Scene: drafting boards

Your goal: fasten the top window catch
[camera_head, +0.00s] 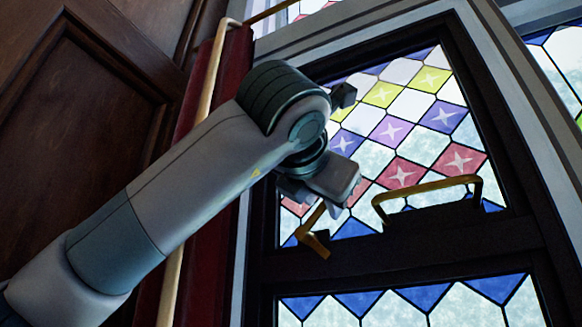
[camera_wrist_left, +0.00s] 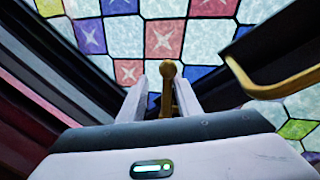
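The brass window catch (camera_head: 316,241) sits at the left end of the dark window rail in the head view, tilted, its upper part partly behind my left gripper (camera_head: 335,196). In the left wrist view the catch (camera_wrist_left: 168,85) shows a round knob on a stem. My left gripper (camera_wrist_left: 161,95) is open there, with the catch between its two fingers. The stem is close to the right finger, with a gap to the left finger. Whether it touches the right finger I cannot tell. My right gripper is in neither view.
A larger brass pull handle (camera_head: 430,186) stands right of the catch on the same rail, near my gripper. Stained glass panes (camera_head: 405,125) lie behind in a dark frame (camera_head: 510,120). A red curtain (camera_head: 205,240) and brass pole (camera_head: 208,85) are left.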

